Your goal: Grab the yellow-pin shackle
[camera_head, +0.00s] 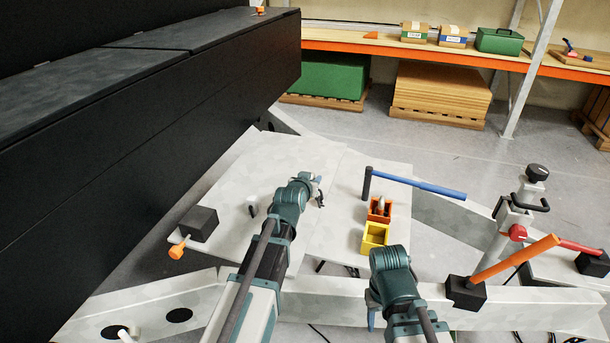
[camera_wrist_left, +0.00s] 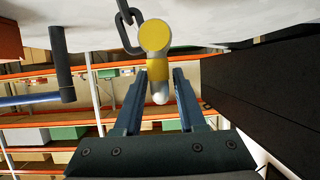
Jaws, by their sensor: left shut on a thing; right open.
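The yellow-pin shackle (camera_wrist_left: 155,38) shows in the left wrist view, its round yellow pin end facing the camera. A dark chain link (camera_wrist_left: 128,32) is beside it at the upper left. My left gripper (camera_wrist_left: 158,98) is shut on the shackle, with a blue finger on each side of it. In the head view my left gripper (camera_head: 319,187) is over the pale plate, and its own arm hides most of what it holds. My right gripper (camera_head: 371,318) is open at the lower middle; its fingers are mostly hidden.
A blue-handled hammer (camera_head: 420,184), an orange bin (camera_head: 379,210) and a yellow bin (camera_head: 374,236) are right of my left gripper. An orange-handled mallet (camera_head: 510,260) is on the frame beam near my right arm. A long black box (camera_head: 150,110) blocks the left.

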